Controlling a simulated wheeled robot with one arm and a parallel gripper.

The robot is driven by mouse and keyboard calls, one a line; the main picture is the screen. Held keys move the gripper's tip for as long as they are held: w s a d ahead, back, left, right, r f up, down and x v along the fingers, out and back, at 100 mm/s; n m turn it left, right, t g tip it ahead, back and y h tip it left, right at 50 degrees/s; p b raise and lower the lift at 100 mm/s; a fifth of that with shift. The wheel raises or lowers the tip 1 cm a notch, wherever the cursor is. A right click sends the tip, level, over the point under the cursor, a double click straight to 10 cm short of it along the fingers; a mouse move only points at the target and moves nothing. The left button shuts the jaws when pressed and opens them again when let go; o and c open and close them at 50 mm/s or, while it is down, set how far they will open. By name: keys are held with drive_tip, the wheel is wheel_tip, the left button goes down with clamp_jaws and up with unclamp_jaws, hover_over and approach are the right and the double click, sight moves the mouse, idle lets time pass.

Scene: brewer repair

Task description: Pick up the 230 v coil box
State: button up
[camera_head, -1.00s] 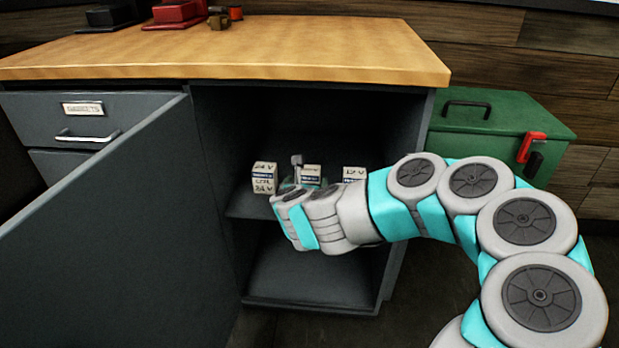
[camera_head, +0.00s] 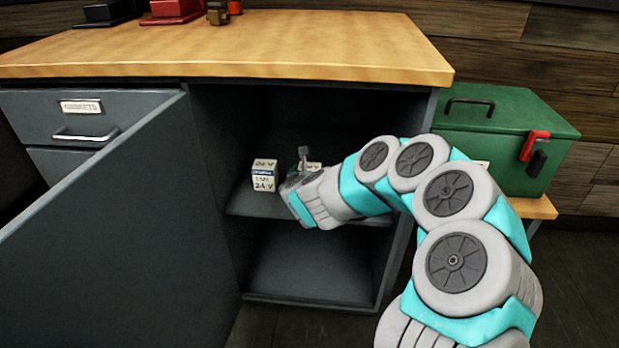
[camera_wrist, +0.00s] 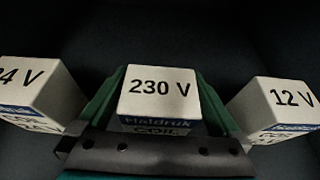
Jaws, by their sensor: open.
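The 230 V coil box (camera_wrist: 159,92) is a white box with black lettering and a blue label band. In the wrist view it stands in the middle, between the two green fingers of my gripper (camera_wrist: 160,98). The gripper is open, with a finger on each side of the box; I cannot tell if either touches it. In the head view my gripper (camera_head: 303,165) reaches into the cabinet, and the box (camera_head: 314,167) is mostly hidden behind it.
A 24 V box (camera_wrist: 38,95) stands on the left and a 12 V box (camera_wrist: 277,108) on the right, close to the fingers. The boxes stand on the cabinet shelf (camera_head: 250,203), under the wooden top (camera_head: 300,50). The open door (camera_head: 110,220) is on the left. A green toolbox (camera_head: 490,140) is on the right.

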drive_tip(key=shift+w+f, duration=0.1)
drive_tip(key=shift+w, duration=0.05)
drive_tip(key=shift+c, duration=0.2)
drive_tip(key=c, duration=1.4)
drive_tip(key=shift+c, duration=0.2)
